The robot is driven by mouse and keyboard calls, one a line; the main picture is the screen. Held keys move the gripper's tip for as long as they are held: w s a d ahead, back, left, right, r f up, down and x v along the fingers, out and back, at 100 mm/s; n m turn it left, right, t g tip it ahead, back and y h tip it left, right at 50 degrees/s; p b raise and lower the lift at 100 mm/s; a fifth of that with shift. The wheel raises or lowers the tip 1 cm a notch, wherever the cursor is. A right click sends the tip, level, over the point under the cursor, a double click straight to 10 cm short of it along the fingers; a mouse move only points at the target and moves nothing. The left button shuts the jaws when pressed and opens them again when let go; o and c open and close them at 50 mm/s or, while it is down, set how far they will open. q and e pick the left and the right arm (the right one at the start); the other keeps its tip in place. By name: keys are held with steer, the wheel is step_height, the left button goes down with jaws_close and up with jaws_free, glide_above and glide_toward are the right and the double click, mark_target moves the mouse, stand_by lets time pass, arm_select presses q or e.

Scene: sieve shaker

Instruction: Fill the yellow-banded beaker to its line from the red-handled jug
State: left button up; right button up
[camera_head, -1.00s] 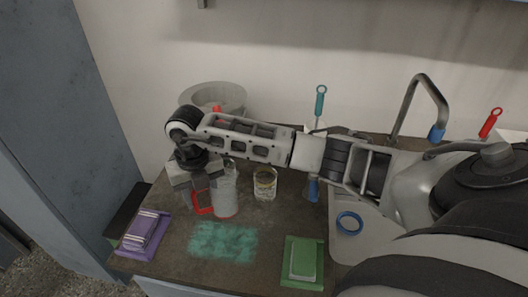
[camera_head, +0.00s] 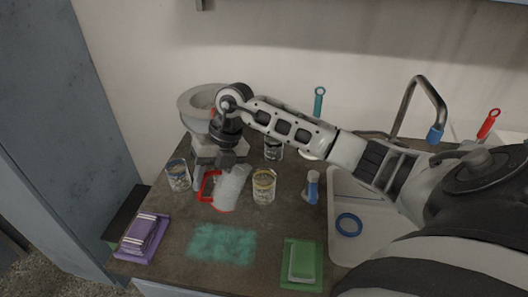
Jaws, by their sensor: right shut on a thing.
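That beaker stands upright on the counter just right of the jug. I cannot tell the level in it, nor whether anything is flowing. My left gripper is not in view.
Other glass beakers stand at the left (camera_head: 178,176) and behind (camera_head: 273,150). A grey bowl (camera_head: 195,101) is at the back left. A purple stack (camera_head: 143,235), a teal patch (camera_head: 222,243) and a green tray (camera_head: 301,263) lie in front. A sink (camera_head: 352,252) is at the right.

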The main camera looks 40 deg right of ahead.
steer(key=shift+s+d+f+y+b, duration=0.1)
steer(key=shift+s+d+y+b, duration=0.05)
steer(key=shift+d+y+b, duration=0.35)
steer(key=shift+d+y, duration=0.25)
steer(key=shift+y, duration=0.05)
steer(key=shift+s+d+r+t, duration=0.1)
steer(key=shift+d+r+t, duration=0.2)
steer(key=shift+r, duration=0.15)
steer(key=shift+d+r+y+b, duration=0.15)
steer(key=shift+r+y+b, duration=0.15)
steer(key=shift+y, duration=0.1)
arm_select(q)
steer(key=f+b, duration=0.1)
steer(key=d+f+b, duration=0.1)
steer(key=b, duration=0.1)
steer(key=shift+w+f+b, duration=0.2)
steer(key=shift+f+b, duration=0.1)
arm_select(e)
steer(key=d+r+y, duration=0.1)
steer(key=d+r+t+y, duration=0.1)
steer(key=y, duration=0.1)
steer(key=shift+s+d+r+y, duration=0.1)
steer(key=shift+s+d+y, duration=0.2)
steer(key=shift+s, duration=0.05)
arm_select(q)
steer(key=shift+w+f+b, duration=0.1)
steer(key=shift+b, duration=0.25)
arm_select(e)
steer(key=shift+d, duration=0.15)
